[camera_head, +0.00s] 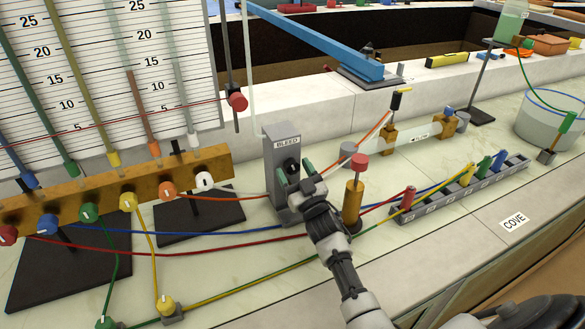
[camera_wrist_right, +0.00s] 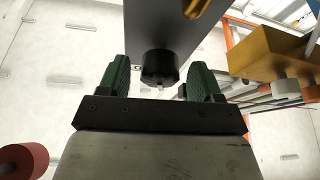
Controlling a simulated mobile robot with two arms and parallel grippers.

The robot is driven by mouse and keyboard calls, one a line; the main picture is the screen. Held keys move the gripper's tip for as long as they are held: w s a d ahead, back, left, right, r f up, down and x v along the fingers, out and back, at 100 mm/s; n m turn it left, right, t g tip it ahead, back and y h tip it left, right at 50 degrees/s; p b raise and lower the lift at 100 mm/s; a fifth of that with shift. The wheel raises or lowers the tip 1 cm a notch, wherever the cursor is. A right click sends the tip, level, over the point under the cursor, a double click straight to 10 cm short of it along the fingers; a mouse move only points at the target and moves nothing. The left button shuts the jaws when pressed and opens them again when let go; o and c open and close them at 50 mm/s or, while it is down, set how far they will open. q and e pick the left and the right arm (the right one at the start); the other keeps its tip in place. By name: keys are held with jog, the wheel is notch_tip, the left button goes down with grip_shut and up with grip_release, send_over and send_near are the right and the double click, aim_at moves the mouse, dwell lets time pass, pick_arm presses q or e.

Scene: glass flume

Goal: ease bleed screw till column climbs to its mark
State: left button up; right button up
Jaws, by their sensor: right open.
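A grey block labelled BLEED (camera_head: 282,160) stands upright on the bench. A black screw knob (camera_head: 291,166) sits on its front face. My right gripper (camera_head: 300,176) is at the knob, its green fingers one on each side of it. In the right wrist view the knob (camera_wrist_right: 159,68) lies between the two open fingers (camera_wrist_right: 159,85), with a gap on both sides. Slanted tubes with coloured liquid stand before a lined scale board (camera_head: 75,60) at the left. I cannot tell which level is the mark. My left gripper is not in view.
A brass manifold (camera_head: 110,188) with coloured valve knobs stands left of the block. A brass cylinder with a red top (camera_head: 353,200) stands close right of my gripper. Coloured hoses cross the bench. A grey rack (camera_head: 460,190) lies further right, with clear bench before it.

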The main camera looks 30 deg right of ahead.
jog(key=v, duration=0.6)
jog(key=shift+s+b, duration=0.15)
jog(key=shift+b, duration=0.2)
jog(key=shift+f, duration=0.1)
dwell(7.0)
